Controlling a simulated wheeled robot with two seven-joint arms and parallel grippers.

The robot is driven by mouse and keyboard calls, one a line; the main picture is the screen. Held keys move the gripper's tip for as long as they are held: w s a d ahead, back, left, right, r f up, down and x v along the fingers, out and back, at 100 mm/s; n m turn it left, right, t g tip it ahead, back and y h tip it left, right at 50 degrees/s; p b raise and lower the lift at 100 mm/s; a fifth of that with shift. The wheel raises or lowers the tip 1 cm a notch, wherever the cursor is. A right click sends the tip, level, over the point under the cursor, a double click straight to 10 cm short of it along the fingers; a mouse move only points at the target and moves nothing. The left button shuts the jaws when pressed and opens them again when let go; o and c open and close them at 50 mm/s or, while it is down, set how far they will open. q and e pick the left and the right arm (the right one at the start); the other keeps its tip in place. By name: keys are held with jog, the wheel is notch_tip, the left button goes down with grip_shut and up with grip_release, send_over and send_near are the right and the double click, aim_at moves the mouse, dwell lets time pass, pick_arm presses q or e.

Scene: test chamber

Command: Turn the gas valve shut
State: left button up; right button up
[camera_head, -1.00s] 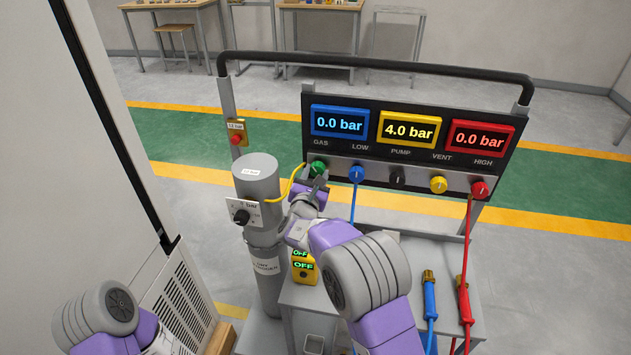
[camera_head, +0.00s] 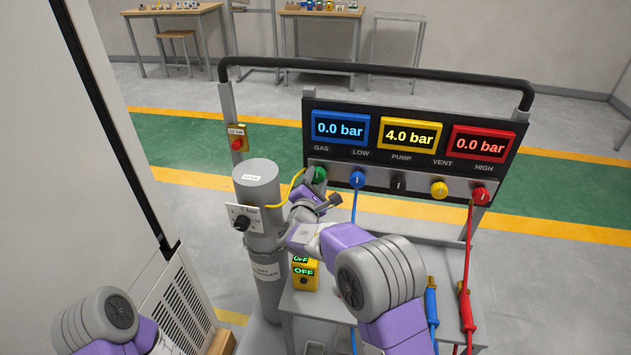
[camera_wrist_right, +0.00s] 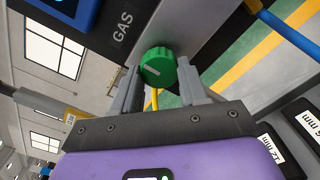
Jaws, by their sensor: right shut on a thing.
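The gas valve is a green knob (camera_head: 319,174) under the GAS label at the left end of the panel. It also shows in the right wrist view (camera_wrist_right: 157,66), with a white pointer line on its face. My right gripper (camera_head: 316,186) is at the knob, its two fingers on either side of it and shut on it; the wrist view shows the fingers (camera_wrist_right: 159,80) flanking the knob. The gripper partly hides the knob in the head view. My left arm shows at the lower left, but its gripper is out of view.
The panel (camera_head: 411,171) carries blue, black, yellow and red knobs to the right. Its displays read 0.0, 4.0 and 0.0 bar. A grey cylinder (camera_head: 259,190) with a yellow hose stands close left of my right gripper. A yellow device (camera_head: 304,276) reading OFF stands below.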

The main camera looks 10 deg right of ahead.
dwell(0.3)
jog(key=o, duration=1.1)
jog(key=shift+c, duration=0.2)
jog(key=p+v, duration=0.1)
jog(key=v, duration=0.6)
jog(key=shift+s, duration=0.3)
jog(key=shift+s+a, duration=0.1)
jog(key=shift+a, duration=0.05)
